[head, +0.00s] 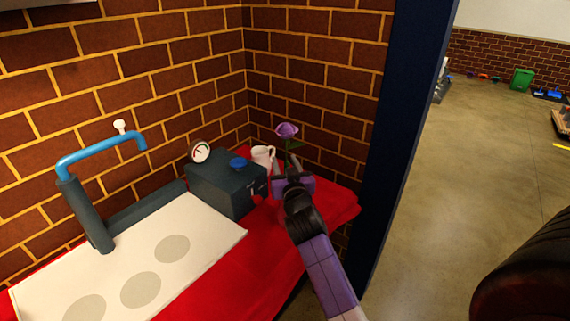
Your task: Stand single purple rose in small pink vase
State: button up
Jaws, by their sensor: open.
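A purple rose (287,130) with a green stem and leaf stands roughly upright at the back corner of the red-covered counter. My gripper (292,163) is open, right in front of the rose's lower stem. The gripper hides the stem's lower end, so I cannot tell whether it is in a vase or still between the fingers. I cannot make out a small pink vase; a pale whitish cup-like vessel (263,154) stands just left of my gripper.
A dark box with a gauge and blue knob (225,183) stands left of my gripper. Further left are a white board with grey circles (205,238) and a blue-handled pipe (100,150). Brick walls close the corner; a dark blue post (400,130) is to the right.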

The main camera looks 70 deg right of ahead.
jog(key=b+v, duration=0.1)
jog(key=v, duration=0.6)
jog(key=shift+s+a, duration=0.3)
